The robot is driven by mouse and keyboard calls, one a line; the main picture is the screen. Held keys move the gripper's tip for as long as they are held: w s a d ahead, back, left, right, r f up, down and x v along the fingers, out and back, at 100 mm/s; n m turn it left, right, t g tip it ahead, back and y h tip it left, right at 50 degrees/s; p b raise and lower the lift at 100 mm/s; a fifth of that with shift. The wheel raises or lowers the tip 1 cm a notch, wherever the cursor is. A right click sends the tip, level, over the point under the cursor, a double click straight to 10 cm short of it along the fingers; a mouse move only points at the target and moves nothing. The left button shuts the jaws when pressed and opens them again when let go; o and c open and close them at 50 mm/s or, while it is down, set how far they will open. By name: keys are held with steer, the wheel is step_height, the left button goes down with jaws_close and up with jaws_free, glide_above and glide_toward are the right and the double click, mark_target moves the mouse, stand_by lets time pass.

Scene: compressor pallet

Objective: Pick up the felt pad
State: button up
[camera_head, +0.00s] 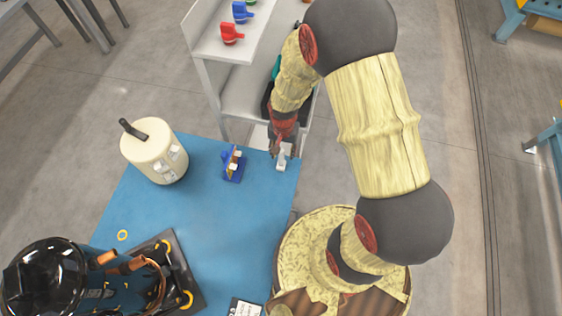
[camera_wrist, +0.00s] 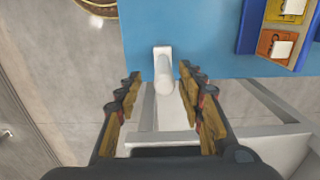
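My gripper (camera_head: 275,149) is at the right edge of the blue table, above a small white piece (camera_head: 283,157) with an upright rounded part. In the wrist view my gripper (camera_wrist: 160,76) is open, with fingers apart on either side of the white piece (camera_wrist: 163,72). No contact is visible. I cannot tell for sure whether this piece is the felt pad. A blue holder (camera_head: 232,166) stands just left of it; the wrist view shows the blue holder (camera_wrist: 250,28) at upper right, with yellow and orange parts bearing white squares.
A cream tank (camera_head: 152,150) stands on the blue table (camera_head: 205,225). A dark compressor-like machine (camera_head: 45,280) is at lower left. A grey shelf unit (camera_head: 215,75) with red and blue items stands behind the table. The table's middle is mostly clear.

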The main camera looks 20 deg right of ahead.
mark_target(281, 158)
steer(key=f, duration=0.1)
steer(key=f+b, duration=0.1)
steer(key=f, duration=0.2)
steer(key=shift+a+f, duration=0.3)
steer(key=shift+a, duration=0.05)
steer(key=shift+r, duration=0.1)
steer(key=shift+c, duration=0.6)
steer(key=c, duration=0.8)
jaws_close()
